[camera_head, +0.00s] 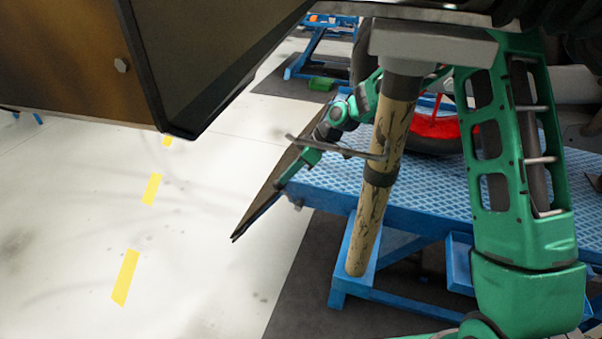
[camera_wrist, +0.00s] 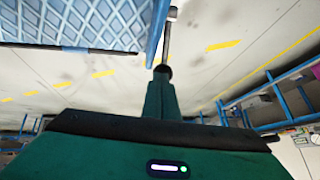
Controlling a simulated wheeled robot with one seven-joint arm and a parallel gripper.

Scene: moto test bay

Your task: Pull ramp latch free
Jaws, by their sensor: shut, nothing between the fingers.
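My gripper (camera_head: 288,182) is at the left end of the blue lift table in the head view, close to the dark sloping ramp plate (camera_head: 262,203). In the wrist view the green gripper (camera_wrist: 162,84) shows end-on below a thin grey rod with a dark round knob (camera_wrist: 163,72). The rod (camera_wrist: 169,40) runs beside the edge of the blue table and looks like the latch, though I cannot be sure. The jaws are shut and empty. Whether their tips touch the knob cannot be told.
The blue table (camera_head: 335,195) carries a vehicle with a red wheel (camera_head: 436,127). A large dark panel (camera_head: 205,60) hangs at the upper left. The pale floor with yellow dashes (camera_head: 125,277) is clear. Blue shelving (camera_wrist: 290,85) stands at the right in the wrist view.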

